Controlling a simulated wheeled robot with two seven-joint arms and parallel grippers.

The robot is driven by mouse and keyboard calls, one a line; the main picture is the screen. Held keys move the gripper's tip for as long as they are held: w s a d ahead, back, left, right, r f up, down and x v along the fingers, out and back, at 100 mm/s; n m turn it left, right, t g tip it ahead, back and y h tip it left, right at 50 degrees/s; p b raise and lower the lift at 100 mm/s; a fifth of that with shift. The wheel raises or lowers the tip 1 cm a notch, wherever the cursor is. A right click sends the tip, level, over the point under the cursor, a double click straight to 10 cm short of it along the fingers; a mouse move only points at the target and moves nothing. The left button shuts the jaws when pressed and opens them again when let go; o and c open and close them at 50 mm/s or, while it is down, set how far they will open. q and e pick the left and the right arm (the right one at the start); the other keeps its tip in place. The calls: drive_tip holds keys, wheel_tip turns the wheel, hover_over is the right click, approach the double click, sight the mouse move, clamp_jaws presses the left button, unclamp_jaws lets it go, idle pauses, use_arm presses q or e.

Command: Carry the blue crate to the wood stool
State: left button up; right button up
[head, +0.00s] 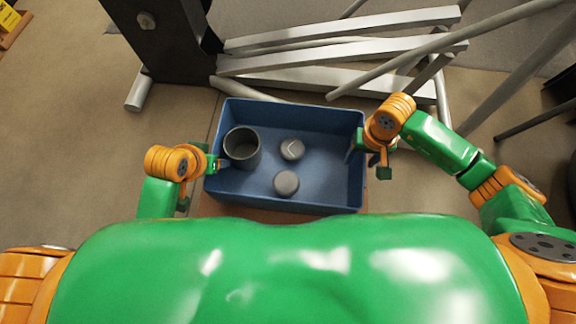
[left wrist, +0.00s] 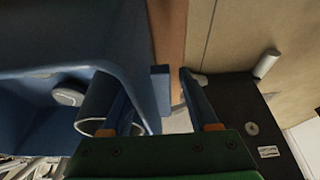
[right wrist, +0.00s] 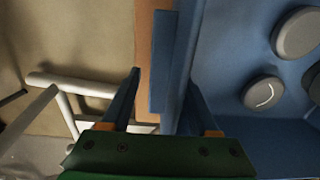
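The blue crate (head: 318,122) sits in front of me on a brown wooden surface (head: 262,214), mostly hidden under it. The crate holds a dark grey cup (head: 242,148) and two grey round lidded-looking things (head: 292,149) (head: 286,183). My left gripper (head: 212,165) is at the crate's left wall. In the left wrist view its fingers (left wrist: 160,100) are apart, on either side of the wall and its handle block (left wrist: 161,90). My right gripper (head: 364,146) is at the right wall. In the right wrist view its fingers (right wrist: 160,100) are apart, straddling the wall and handle block (right wrist: 163,62).
Grey metal beams and poles (head: 340,55) lie piled behind the crate and to the right. A dark upright panel (head: 160,40) stands at the back left. A yellow item (head: 8,18) is at the far left corner. Bare floor (head: 70,130) lies to the left.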

use_arm(q)
drive_tip(key=shift+r, duration=0.1)
use_arm(e)
drive_tip(key=shift+r, duration=0.15)
use_arm(q)
drive_tip(key=v, duration=0.7)
drive_tip(key=shift+r, duration=0.15)
use_arm(e)
wheel_tip(320, 180, up, 12)
use_arm(q)
drive_tip(key=shift+s, duration=0.1)
